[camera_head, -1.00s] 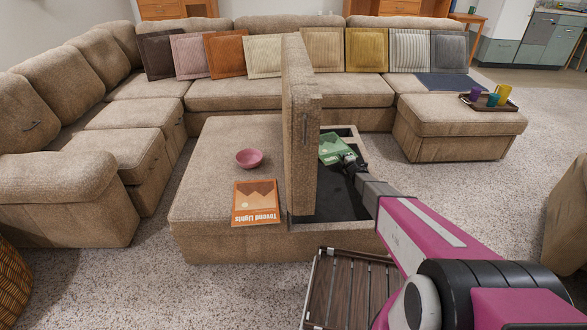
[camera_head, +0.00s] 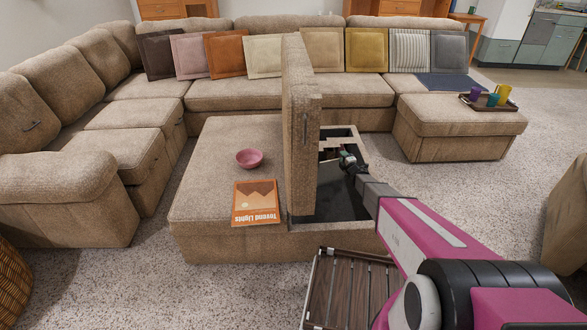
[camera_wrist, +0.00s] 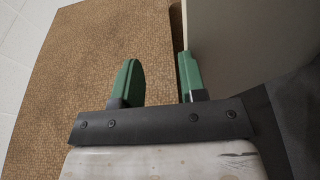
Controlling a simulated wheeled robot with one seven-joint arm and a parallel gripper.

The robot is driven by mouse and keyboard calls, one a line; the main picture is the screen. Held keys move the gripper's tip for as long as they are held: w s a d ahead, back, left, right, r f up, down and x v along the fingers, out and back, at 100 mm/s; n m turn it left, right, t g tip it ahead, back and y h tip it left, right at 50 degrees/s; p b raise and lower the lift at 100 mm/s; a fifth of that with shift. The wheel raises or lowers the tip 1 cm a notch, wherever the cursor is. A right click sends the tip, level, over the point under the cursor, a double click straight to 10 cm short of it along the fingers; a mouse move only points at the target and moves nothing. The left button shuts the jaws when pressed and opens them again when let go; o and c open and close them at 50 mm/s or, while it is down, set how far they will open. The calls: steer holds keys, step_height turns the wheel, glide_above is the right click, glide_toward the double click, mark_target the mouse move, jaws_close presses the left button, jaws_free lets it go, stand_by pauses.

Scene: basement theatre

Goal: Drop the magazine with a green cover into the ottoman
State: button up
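The ottoman (camera_head: 222,160) stands in the middle, its lid half (camera_head: 300,125) raised upright over an open dark compartment (camera_head: 338,207). My gripper (camera_head: 347,158) is at the far end of that compartment. In the wrist view its two green fingers (camera_wrist: 158,82) are apart with nothing visible between them. The magazine's green cover does not show in the head view. A pale flat panel (camera_wrist: 225,45) is beside the right finger in the wrist view; I cannot tell whether it is the magazine.
An orange magazine (camera_head: 256,203) and a pink bowl (camera_head: 249,158) lie on the ottoman's closed top. The sectional sofa (camera_head: 235,95) with several cushions surrounds it at the back and left. A tray with cups (camera_head: 487,102) sits on the right seat. Carpet (camera_head: 450,195) is clear at right.

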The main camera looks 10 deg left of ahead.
steer(key=v, duration=1)
steer(key=shift+d+r, duration=0.1)
steer(key=shift+d, duration=0.05)
steer(key=s+d+r+m+g+h, duration=0.3)
steer(key=s+d+r+m+h, duration=0.15)
steer(key=s+d+m, duration=0.2)
steer(key=s+d+r+m+g+h, duration=0.2)
steer(key=s+d+r+m+h, duration=0.25)
steer(key=d+m, duration=0.3)
steer(key=s+r+m+g, duration=0.2)
steer(key=s+m+g, duration=0.1)
steer(key=s, duration=0.5)
steer(key=s+d+r+m+g, duration=0.1)
steer(key=s+r+m+g, duration=0.2)
steer(key=s, duration=0.6)
steer(key=s+r+m+g, duration=0.3)
steer(key=s+m+g, duration=0.1)
steer(key=s, duration=0.5)
steer(key=shift+d, duration=0.3)
steer(key=shift+s, duration=0.1)
